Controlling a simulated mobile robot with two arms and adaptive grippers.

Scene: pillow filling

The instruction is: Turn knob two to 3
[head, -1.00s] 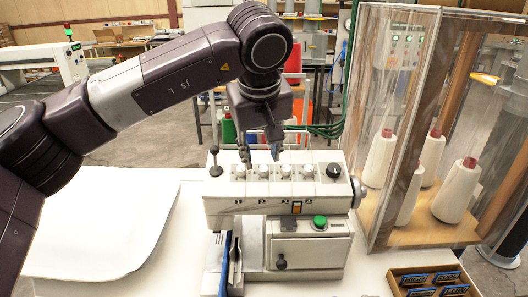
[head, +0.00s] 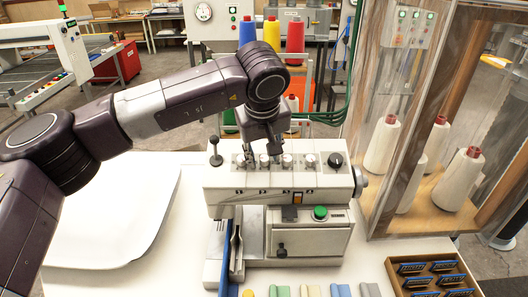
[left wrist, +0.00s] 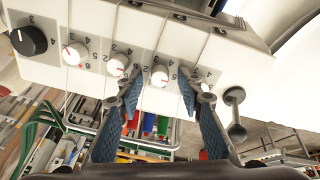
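The white machine (head: 225,185) has a row of white knobs and a black knob (head: 335,160) on its sloping top panel. Counting from the left in the head view, the second white knob (head: 264,161) is partly behind my left gripper (head: 261,157). In the left wrist view, which is turned around, that knob (left wrist: 160,76) sits between the fingers of my left gripper (left wrist: 160,92). The fingers are open, with a visible gap on both sides of it. The knob has a red mark; its exact setting is hard to read. My right gripper is not in view.
Other white knobs (head: 287,161) are close on the right. A clear-walled cabinet with thread cones (head: 382,145) stands at right. A tray (head: 445,255) of small dark blocks lies front right.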

